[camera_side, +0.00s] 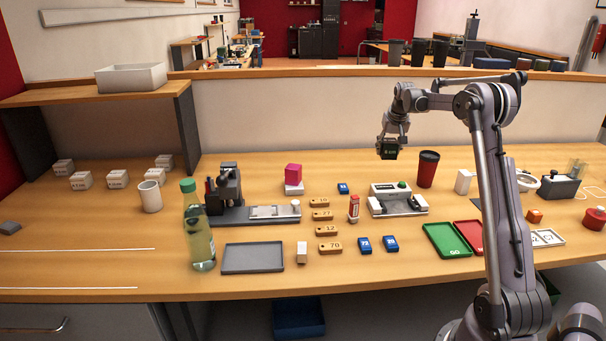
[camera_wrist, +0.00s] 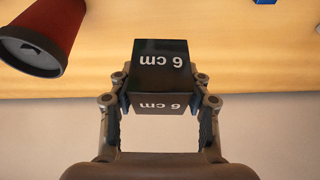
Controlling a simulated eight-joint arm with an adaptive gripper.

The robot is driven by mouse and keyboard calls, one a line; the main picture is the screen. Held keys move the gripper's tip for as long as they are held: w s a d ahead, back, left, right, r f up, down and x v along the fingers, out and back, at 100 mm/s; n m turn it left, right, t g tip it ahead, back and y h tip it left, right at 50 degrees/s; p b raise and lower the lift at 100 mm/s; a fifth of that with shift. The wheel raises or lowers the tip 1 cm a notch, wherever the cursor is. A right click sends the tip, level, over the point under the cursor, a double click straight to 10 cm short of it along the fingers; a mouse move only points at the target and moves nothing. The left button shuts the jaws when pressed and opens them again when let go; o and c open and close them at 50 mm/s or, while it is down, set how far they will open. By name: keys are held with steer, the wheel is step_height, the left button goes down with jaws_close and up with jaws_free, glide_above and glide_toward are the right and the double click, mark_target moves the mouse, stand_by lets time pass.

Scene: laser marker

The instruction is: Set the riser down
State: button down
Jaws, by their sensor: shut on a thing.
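The riser (camera_side: 388,149) is a small black block. In the wrist view the riser (camera_wrist: 160,68) shows two faces marked "6 cm" in white, upside down. My gripper (camera_side: 392,140) is shut on it and holds it up in the air above the rear part of the table, left of the red cup. In the wrist view my gripper (camera_wrist: 160,95) has one finger on each side of the block. The riser's underside and what lies straight below it are hard to judge.
A red cup with a dark top (camera_side: 428,168) stands close by on the right. A grey-white device (camera_side: 398,199) stands in front, a blue block (camera_side: 343,188) to the left. Green (camera_side: 447,240) and red (camera_side: 473,235) trays lie nearer the front. Some bare wood shows behind the device.

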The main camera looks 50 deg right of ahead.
steer(key=s+a+r, duration=0.1)
steer(key=s+a, duration=0.6)
steer(key=a, duration=0.1)
steer(key=n, duration=0.1)
glide_above(404, 228)
steer(key=s, duration=0.1)
step_height(404, 228, down, 4)
steer(key=shift+a+f, duration=0.15)
steer(key=shift+f, duration=1.05)
steer(key=shift+a+f, duration=0.2)
steer(key=shift+f, duration=1)
steer(key=shift+a+f, duration=0.15)
steer(key=shift+f, duration=1.05)
steer(key=shift+f, duration=0.15)
steer(key=c, duration=0.6)
jaws_free()
